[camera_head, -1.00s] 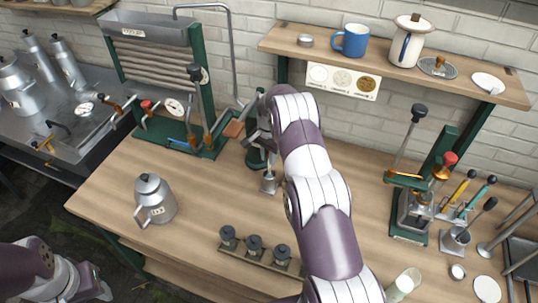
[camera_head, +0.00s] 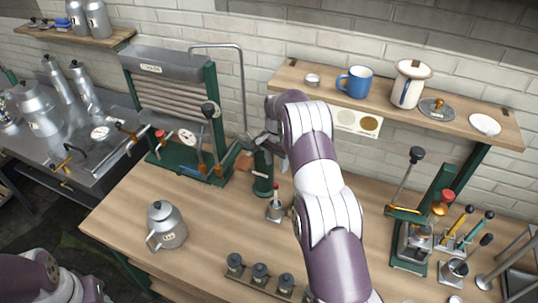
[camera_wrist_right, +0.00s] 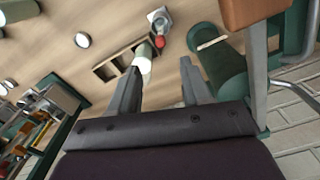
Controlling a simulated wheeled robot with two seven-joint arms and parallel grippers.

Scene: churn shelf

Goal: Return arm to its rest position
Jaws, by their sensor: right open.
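My right arm reaches up through the middle of the head view, with white and purple links. Its right gripper (camera_head: 262,141) is above the back of the wooden bench, just over a dark green cylinder (camera_head: 263,178). In the right wrist view the two fingers (camera_wrist_right: 160,68) are apart, with nothing held between them. A pale cup (camera_wrist_right: 143,57) shows beyond one fingertip, seemingly apart from it. The green cylinder (camera_wrist_right: 222,66) lies beyond the other finger. Part of my left arm shows at the bottom left of the head view; its gripper is out of frame.
A small metal holder with a red-tipped piece (camera_head: 276,209) stands below the gripper. A green roller press (camera_head: 168,100) is to the left, a wall shelf (camera_head: 300,83) with a blue mug (camera_head: 355,82) to the right. A metal pot (camera_head: 167,227) stands on clear bench (camera_head: 215,215).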

